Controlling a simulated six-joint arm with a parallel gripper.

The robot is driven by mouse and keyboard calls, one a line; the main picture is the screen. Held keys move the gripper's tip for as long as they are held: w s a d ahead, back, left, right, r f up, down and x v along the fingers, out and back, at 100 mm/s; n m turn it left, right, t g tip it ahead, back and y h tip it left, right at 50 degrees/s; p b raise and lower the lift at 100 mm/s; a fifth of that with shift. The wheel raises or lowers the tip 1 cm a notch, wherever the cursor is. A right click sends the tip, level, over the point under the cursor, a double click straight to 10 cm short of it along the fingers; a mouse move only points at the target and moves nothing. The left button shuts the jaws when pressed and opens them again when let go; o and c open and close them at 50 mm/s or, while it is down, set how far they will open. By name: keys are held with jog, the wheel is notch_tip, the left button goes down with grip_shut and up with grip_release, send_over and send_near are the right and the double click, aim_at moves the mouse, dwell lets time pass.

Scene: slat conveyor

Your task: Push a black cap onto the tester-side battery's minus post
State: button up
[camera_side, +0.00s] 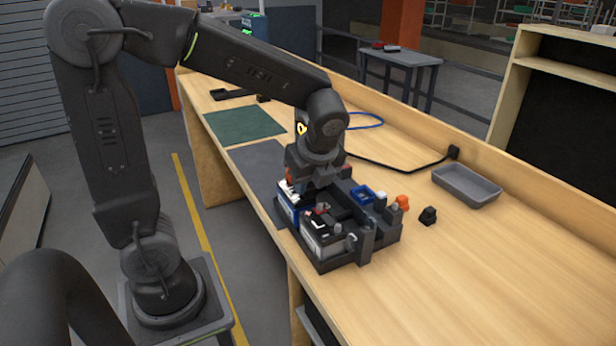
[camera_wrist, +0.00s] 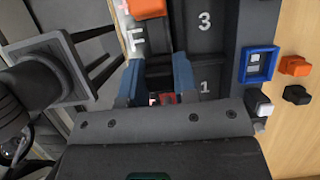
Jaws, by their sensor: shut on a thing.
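My gripper (camera_wrist: 157,78) is pointed down with its blue fingers shut on a black cap (camera_wrist: 158,72), mostly hidden between them. In the side view my gripper (camera_side: 312,186) is low over the dark battery tray (camera_side: 372,246), at the blue-sided battery (camera_side: 287,211). The grey-sided battery (camera_side: 322,243) stands nearer the camera in the same tray. An orange cap (camera_wrist: 145,8) shows above the fingers in the wrist view. The minus post is hidden by the fingers, so I cannot tell whether the cap touches it.
A loose orange cap (camera_side: 402,202) and a black cap (camera_side: 428,215) are right of the tray. A blue frame (camera_side: 361,193) sits on the tray's far side. A grey bin (camera_side: 467,185) and a green mat (camera_side: 245,124) lie farther off. The bench's right part is clear.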

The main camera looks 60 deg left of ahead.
jog(key=shift+f, duration=0.25)
jog(key=o, duration=1)
jog(key=shift+c, duration=0.2)
jog(key=shift+r, duration=0.1)
jog(key=v, duration=1.3)
jog(key=shift+r, duration=0.35)
jog(key=shift+d, duration=0.1)
jog(key=s+d+f+n+t+h, duration=0.1)
jog(key=s+f+n+t+h, duration=0.1)
jog(key=s+n, duration=0.3)
jog(key=s+d+f+n+t+h, duration=0.1)
jog(key=s+f+n+t+h, duration=0.1)
jog(key=n, duration=1.1)
notch_tip(320, 180, down, 3)
jog(key=s+t, duration=0.1)
jog(key=s, duration=0.1)
jog(key=shift+s+r+t+h, duration=0.15)
jog(key=shift+s+t+h, duration=0.15)
jog(key=shift+s, duration=0.05)
